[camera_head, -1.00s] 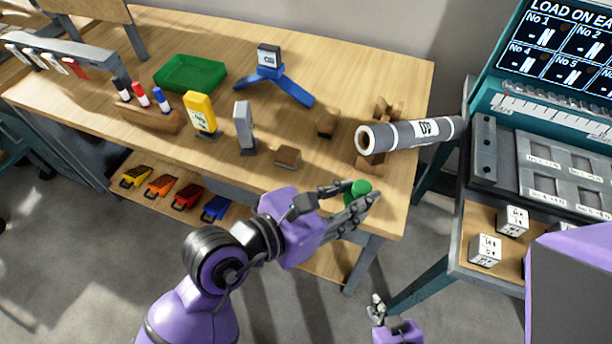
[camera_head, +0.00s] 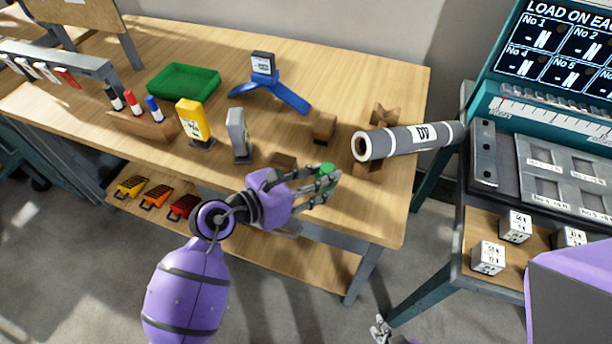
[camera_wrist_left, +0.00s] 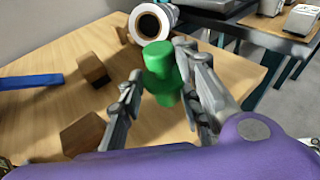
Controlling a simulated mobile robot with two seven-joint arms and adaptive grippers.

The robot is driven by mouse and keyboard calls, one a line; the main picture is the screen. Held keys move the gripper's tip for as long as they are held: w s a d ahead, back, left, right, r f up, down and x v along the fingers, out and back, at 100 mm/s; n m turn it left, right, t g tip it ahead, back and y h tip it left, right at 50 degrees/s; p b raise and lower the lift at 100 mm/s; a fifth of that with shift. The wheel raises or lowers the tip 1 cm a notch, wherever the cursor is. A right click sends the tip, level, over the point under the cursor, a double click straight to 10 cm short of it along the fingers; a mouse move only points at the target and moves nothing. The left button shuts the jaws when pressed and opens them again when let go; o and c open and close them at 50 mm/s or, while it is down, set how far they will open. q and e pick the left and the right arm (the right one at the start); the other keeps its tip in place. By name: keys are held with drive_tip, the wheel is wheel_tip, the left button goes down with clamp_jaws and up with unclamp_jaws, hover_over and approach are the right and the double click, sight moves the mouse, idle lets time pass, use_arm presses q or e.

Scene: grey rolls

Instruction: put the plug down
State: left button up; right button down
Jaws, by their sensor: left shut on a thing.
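The plug also shows in the left wrist view (camera_wrist_left: 160,68), between the two fingers. I cannot tell whether its lower end touches the table. My right gripper (camera_head: 381,330) is at the bottom edge of the head view, small and cut off, away from the table.
Wooden blocks (camera_head: 324,126) and a grey upright device (camera_head: 239,136) stand to the left. The wooden table (camera_head: 390,215) is bare to the right of the plug. A teal console (camera_head: 490,110) stands beyond.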

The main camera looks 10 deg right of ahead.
use_arm(q)
drive_tip(key=shift+w+f, duration=0.2)
drive_tip(key=shift+f, duration=1.55)
drive_tip(key=shift+f, duration=0.2)
drive_tip(key=o, duration=1.2)
drive_tip(key=shift+o, duration=0.2)
drive_tip(key=shift+r, duration=0.1)
